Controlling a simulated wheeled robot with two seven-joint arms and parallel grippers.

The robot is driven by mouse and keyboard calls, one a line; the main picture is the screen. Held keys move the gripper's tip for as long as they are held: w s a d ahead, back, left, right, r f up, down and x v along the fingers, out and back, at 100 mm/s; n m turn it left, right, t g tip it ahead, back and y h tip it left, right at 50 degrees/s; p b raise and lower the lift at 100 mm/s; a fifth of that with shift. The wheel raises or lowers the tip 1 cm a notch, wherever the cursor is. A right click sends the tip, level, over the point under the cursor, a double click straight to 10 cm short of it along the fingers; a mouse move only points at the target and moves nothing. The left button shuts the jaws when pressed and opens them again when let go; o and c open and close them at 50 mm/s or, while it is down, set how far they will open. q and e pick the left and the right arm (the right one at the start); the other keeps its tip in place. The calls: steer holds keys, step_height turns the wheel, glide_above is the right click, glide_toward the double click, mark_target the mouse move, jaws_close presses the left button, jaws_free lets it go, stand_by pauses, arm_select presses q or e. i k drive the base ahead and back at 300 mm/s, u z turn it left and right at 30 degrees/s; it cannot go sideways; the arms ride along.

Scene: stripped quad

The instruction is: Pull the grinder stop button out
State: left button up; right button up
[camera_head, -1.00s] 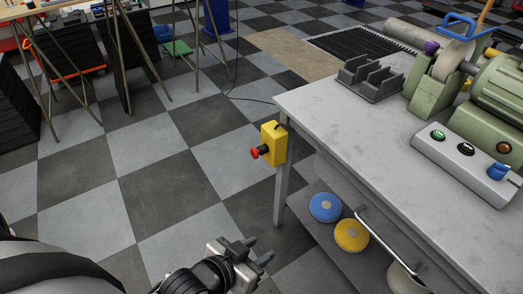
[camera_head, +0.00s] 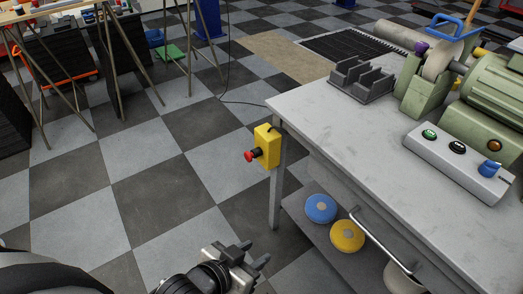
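The grinder stop button (camera_head: 250,156) is a red knob on a dark collar. It sticks out to the left from a yellow box (camera_head: 267,146) fixed at the near left corner of the grey workbench (camera_head: 350,140). My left gripper (camera_head: 255,257) is at the bottom centre, below the button and apart from it. Its two dark fingers are spread with a gap between them and nothing shows in it. My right gripper is not in view.
A green bench grinder (camera_head: 490,95) and a grey control panel (camera_head: 458,163) with buttons stand on the bench at right. Blue (camera_head: 320,208) and yellow (camera_head: 347,236) discs sit on the lower shelf, behind a metal handle (camera_head: 384,243).

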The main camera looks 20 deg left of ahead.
mark_target(248, 156)
steer(key=z, duration=1.35)
steer(key=k, duration=0.65)
steer(key=u, duration=1.15)
steer(key=i, duration=0.9)
steer(key=z, duration=0.1)
